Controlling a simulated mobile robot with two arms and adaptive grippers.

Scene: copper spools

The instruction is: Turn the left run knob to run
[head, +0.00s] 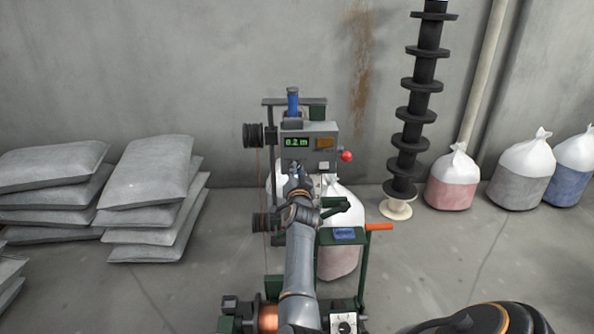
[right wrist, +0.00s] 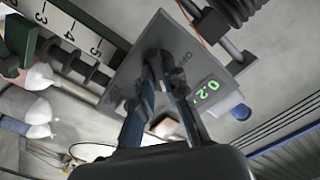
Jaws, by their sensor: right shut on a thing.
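The control box (head: 331,130) is grey, with a green display reading 0.2 m, an amber panel, a pale button and a red ball at its right side. My right gripper (head: 297,172) is at the lower left of its face. In the right wrist view, its two fingers (right wrist: 160,62) reach the box face (right wrist: 131,75) and are shut on a small dark part, which I take as the left run knob. The fingers hide most of it, so its pointing direction cannot be told. The letters OFF show beside them. My left gripper is not in view.
A dial panel (head: 343,323) and a copper spool (head: 268,318) are at the bottom. An orange handle (head: 379,227) sticks out right of the green frame. Grey sacks (head: 150,170) are stacked left. A column of black discs (head: 413,115) and tied bags (head: 453,185) stand right.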

